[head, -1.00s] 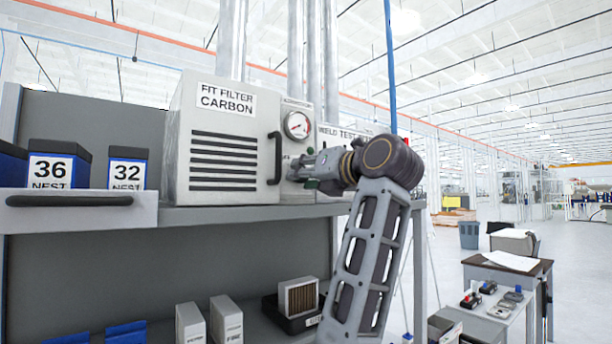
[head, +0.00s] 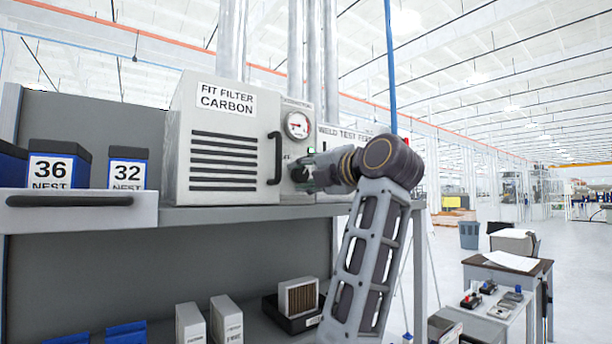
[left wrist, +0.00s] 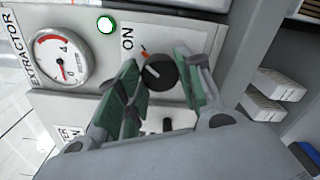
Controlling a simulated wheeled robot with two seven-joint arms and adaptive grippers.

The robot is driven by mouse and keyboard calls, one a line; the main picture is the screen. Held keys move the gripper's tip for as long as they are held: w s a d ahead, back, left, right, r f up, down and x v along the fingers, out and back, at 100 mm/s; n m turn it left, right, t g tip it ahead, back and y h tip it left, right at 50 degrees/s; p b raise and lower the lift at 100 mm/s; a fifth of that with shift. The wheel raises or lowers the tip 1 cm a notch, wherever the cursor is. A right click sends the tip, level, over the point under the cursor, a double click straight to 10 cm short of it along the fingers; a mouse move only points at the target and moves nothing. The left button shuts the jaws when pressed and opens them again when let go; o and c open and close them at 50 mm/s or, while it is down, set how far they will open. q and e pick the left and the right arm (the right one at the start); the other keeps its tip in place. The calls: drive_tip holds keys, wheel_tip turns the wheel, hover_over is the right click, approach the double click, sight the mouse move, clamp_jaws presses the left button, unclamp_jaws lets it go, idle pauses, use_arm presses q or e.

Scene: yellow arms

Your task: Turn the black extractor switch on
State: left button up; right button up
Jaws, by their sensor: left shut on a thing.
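The black extractor switch (left wrist: 161,72) is a round knob on the light panel, beside the word ON, with an orange mark at its edge. My left gripper (left wrist: 165,85) has its green-padded fingers on either side of the knob and is shut on it. A green-rimmed lamp (left wrist: 106,24) near ON looks bright. The extractor gauge (left wrist: 61,58) is beside it. My right gripper is not in view.
A black handle (head: 275,158) stands out from the box just left of the gripper. The box rests on a grey shelf (head: 250,212). Bins marked 36 (head: 58,165) and 32 (head: 127,168) stand at left. Another small black control (left wrist: 167,125) shows between the fingers.

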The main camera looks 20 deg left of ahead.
use_arm(q)
drive_tip(key=shift+m, duration=0.9)
drive_tip(key=o, duration=1)
drive_tip(key=shift+o, duration=0.2)
drive_tip(key=v, duration=1.2)
